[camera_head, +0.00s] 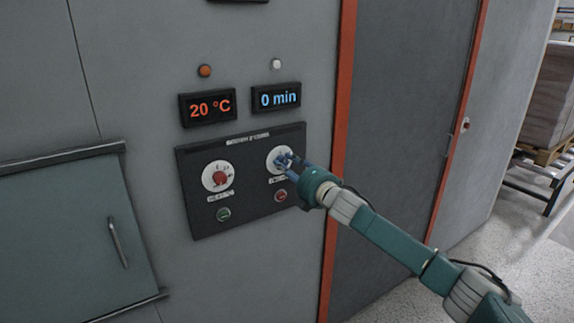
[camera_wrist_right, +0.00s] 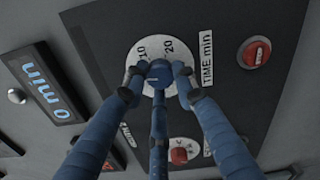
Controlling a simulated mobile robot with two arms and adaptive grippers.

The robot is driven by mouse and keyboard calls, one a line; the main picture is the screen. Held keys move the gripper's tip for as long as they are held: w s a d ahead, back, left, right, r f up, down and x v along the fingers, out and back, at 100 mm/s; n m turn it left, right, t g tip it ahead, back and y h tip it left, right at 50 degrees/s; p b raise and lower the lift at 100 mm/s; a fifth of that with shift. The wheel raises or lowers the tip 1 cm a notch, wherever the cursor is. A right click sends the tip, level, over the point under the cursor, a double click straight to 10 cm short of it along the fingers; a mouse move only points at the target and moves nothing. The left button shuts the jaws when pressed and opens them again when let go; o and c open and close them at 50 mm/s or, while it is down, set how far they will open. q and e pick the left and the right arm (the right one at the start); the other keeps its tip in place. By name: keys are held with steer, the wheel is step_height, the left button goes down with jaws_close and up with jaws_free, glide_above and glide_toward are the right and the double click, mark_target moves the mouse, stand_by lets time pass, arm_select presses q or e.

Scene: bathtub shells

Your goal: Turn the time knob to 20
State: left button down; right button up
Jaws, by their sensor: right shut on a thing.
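The time knob (camera_wrist_right: 158,72) is blue, on a white dial marked 10 and 20 with the label "TIME min" beside it. My right gripper (camera_wrist_right: 160,88) is shut on the knob, its blue fingers around it. In the head view the right gripper (camera_head: 289,162) reaches the white time dial (camera_head: 272,154) from the right and hides most of the knob. The time display (camera_head: 277,97) reads "0 min". My left gripper is not in view.
A red temperature knob (camera_head: 220,177) sits left on the same dark panel (camera_head: 248,205). Its display (camera_head: 208,107) reads "20 °C". A green button (camera_head: 223,214) and a red button (camera_head: 280,195) sit below the dials. An orange door frame (camera_head: 341,130) stands to the right.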

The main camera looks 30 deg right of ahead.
steer(key=m+p, duration=0.2)
steer(key=m, duration=0.4)
steer(key=shift+f, duration=0.1)
steer(key=m+p, duration=0.1)
steer(key=m, duration=0.4)
steer(key=shift+m, duration=0.4)
steer(key=m, duration=0.5)
steer(key=shift+p, duration=0.4)
steer(key=m, duration=0.5)
steer(key=o, duration=1.2)
steer(key=shift+c, duration=0.2)
steer(key=shift+s, duration=0.1)
